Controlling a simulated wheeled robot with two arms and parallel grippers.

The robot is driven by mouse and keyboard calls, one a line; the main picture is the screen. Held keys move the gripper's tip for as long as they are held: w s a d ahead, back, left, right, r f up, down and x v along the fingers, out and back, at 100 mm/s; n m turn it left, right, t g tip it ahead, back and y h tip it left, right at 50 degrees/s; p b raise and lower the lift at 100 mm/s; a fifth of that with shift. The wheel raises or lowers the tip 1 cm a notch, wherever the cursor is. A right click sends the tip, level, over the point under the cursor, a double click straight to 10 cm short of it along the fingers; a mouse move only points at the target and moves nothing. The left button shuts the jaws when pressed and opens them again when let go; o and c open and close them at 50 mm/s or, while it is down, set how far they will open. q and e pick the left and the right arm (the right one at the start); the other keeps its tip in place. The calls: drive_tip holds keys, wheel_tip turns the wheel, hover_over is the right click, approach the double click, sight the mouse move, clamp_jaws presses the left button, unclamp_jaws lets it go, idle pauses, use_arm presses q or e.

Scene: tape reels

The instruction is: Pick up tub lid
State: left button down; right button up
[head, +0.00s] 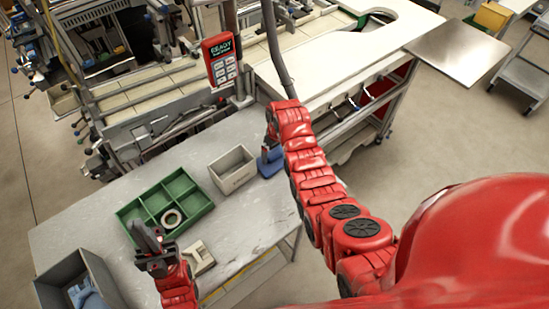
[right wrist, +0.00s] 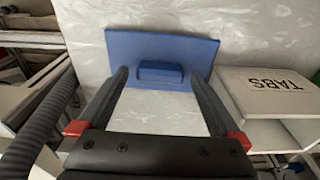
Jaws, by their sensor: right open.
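The tub lid is a flat blue plate (right wrist: 205,48) with a raised blue grip block (right wrist: 160,72) at its middle. It lies flat on the worktable beside the TABS tub (right wrist: 275,95), and shows in the head view (head: 271,165) partly behind my right gripper. My right gripper (right wrist: 159,76) is open over the lid, its fingers on either side of the grip block with gaps. I cannot tell its exact height. My left gripper (head: 150,238) is over the table near the green tray; its finger gap is unclear.
The open tub (head: 233,170) stands left of the lid. A green divided tray (head: 184,187) holds a white ring (head: 172,218). A beige piece (head: 200,258) lies nearby. A grey bin (head: 95,262) holds blue items. A red keypad (head: 221,60) stands behind the table.

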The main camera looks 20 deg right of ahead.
drive_tip(key=c, duration=1.3)
drive_tip(key=shift+r, duration=0.1)
